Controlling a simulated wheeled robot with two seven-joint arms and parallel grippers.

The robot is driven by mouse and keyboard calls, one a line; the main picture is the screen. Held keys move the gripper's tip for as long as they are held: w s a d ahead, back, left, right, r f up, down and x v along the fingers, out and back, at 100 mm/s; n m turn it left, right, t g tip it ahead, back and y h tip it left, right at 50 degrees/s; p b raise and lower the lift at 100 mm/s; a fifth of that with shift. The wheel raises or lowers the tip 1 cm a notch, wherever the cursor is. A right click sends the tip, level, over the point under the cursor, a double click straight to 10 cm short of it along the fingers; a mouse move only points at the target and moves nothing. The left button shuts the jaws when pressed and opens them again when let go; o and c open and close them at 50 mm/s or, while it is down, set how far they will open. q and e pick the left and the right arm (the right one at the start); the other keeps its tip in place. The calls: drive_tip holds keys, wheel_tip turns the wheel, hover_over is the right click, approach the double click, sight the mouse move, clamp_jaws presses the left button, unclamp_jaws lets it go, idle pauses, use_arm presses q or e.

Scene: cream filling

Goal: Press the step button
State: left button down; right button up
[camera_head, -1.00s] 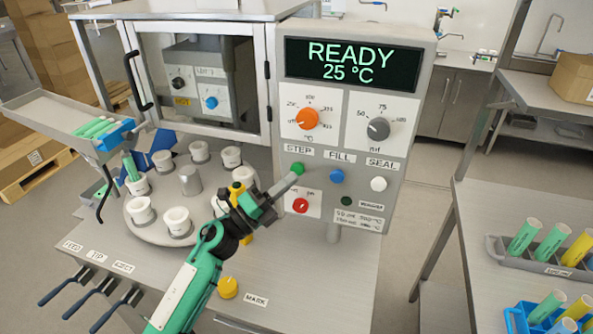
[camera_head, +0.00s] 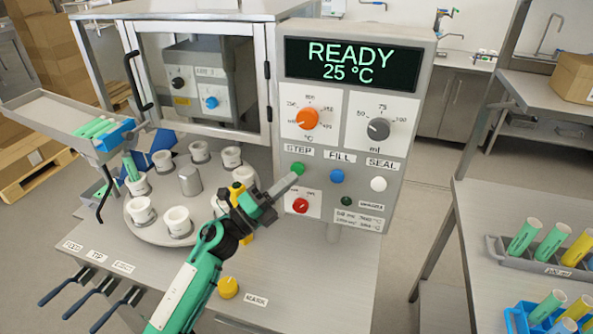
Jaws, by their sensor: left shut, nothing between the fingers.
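The green step button (camera_head: 298,168) sits under the STEP label on the grey control panel (camera_head: 322,215). My left gripper (camera_head: 292,178) is shut and empty. Its fingertips are at the lower left edge of the step button and overlap it in the picture; I cannot tell whether they touch or press it. The display (camera_head: 352,65) reads READY and 25 °C. My right gripper is not in view.
The blue fill button (camera_head: 336,176), white seal button (camera_head: 378,184) and red knob (camera_head: 300,205) are close by on the panel. A round turntable (camera_head: 160,228) with several white cups stands left of my arm. A side table (camera_head: 510,200) with tube racks stands at right.

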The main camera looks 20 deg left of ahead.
use_arm(q)
drive_tip(key=shift+w, duration=0.15)
drive_tip(key=shift+w, duration=0.3)
drive_tip(key=shift+w, duration=0.5)
idle(0.9)
idle(0.3)
drive_tip(key=shift+s, duration=1)
drive_tip(key=shift+s+a, duration=0.1)
drive_tip(key=shift+s, duration=2.4)
